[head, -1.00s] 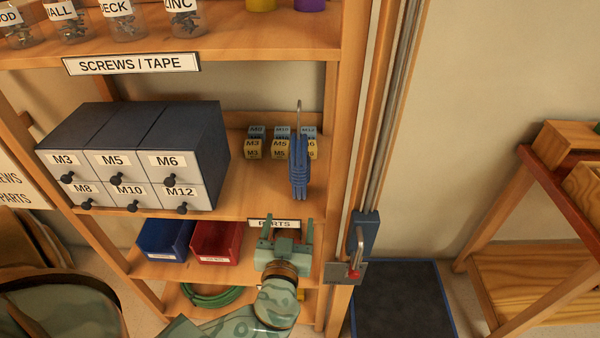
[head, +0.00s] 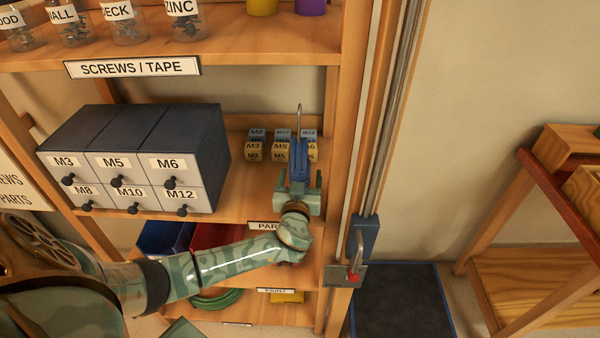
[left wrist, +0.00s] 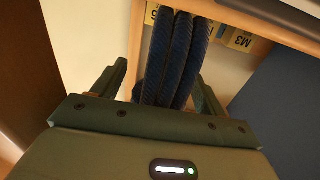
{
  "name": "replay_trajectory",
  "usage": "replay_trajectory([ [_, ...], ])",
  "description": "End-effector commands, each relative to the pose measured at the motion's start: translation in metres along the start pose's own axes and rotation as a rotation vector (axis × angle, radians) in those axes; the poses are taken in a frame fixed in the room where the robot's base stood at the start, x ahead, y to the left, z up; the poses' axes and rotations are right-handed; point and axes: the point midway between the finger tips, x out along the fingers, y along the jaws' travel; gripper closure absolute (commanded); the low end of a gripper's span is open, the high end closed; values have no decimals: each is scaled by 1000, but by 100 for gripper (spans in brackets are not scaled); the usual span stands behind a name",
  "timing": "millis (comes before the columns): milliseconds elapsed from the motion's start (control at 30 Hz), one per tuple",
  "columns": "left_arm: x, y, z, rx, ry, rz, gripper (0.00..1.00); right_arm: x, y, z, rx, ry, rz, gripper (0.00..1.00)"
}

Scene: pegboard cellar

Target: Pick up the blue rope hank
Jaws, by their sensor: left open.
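The blue rope hank (head: 299,156) hangs from a metal hook at the front of the middle shelf. My left gripper (head: 299,178) is just below and in front of it, with its fingers pointing up and the lower part of the hank hidden behind or between them. In the left wrist view the hank (left wrist: 174,58) shows as thick blue strands between the two open fingers (left wrist: 160,88). The fingers stand apart from the strands on both sides. My right gripper is not in view.
A dark drawer cabinet (head: 135,155) stands left of the hank. Small labelled boxes (head: 255,146) sit behind it on the shelf. The shelf's wooden upright (head: 345,130) is close on the right. Blue and red bins (head: 160,237) are below.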

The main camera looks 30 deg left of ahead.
Motion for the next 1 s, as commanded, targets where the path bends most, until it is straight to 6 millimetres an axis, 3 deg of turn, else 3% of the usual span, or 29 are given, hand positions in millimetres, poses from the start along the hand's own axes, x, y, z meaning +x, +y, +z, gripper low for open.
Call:
replay_trajectory([
  [267,4,0,0,0,-1,0,27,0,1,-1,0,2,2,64],
  [467,4,0,0,0,-1,0,83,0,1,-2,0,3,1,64],
  [767,4,0,-2,0,1,0,83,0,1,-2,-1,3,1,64],
  [1000,4,0,-21,-3,2,1,83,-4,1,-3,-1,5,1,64],
])
